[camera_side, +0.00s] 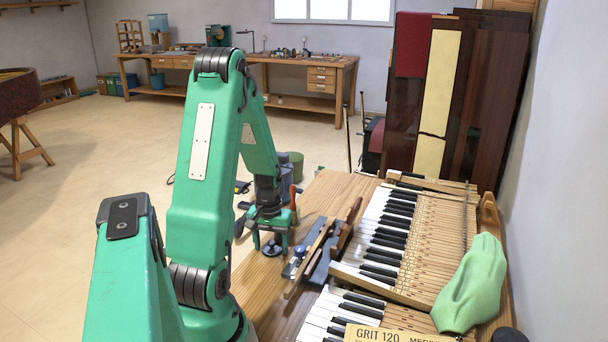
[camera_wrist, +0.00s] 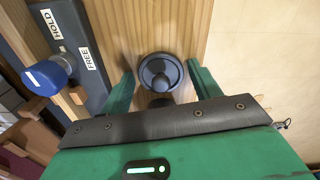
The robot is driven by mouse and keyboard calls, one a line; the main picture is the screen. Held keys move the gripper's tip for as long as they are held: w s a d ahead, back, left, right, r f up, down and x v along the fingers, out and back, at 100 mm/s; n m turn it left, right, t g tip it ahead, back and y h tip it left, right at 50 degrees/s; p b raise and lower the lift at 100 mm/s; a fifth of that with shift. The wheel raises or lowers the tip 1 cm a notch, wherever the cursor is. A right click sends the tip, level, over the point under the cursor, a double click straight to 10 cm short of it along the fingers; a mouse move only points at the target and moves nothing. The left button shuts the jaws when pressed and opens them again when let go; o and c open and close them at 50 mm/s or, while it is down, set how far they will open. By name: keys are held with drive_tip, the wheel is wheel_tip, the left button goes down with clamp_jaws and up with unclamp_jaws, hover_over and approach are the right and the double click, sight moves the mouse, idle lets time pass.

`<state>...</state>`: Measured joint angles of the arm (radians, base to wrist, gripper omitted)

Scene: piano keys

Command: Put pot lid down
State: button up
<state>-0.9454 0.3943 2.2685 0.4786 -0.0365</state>
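A small dark round piece with a raised knob (camera_side: 271,249) is at the wooden bench top in the side view. A second dark shape below the disc is partly hidden by my gripper.
A dark block with a blue knob (camera_wrist: 46,76) and HOLD and FREE labels lies left in the wrist view. Piano keys (camera_side: 385,235), a green cloth (camera_side: 470,285) and a GRIT 120 sheet (camera_side: 385,335) lie right. An orange-handled tool (camera_side: 293,200) stands behind my gripper.

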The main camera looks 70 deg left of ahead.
sight(271, 243)
drive_tip(key=shift+o, duration=0.8)
drive_tip(key=shift+r, duration=0.2)
wheel_tip(271, 243, up, 12)
idle(0.7)
drive_tip(key=w+d+r+m+t, duration=0.1)
drive_tip(key=d+r+m, duration=0.4)
drive_tip(key=d, duration=0.8)
drive_tip(key=w+d+r+m+t, duration=0.1)
drive_tip(key=d+r+m+t, duration=0.3)
drive_tip(key=d, duration=1)
wheel_tip(271, 243, up, 3)
drive_tip(key=shift+w+d+r+m+t, duration=0.1)
drive_tip(key=shift+w+d+m+t, duration=0.2)
drive_tip(key=shift+m, duration=0.8)
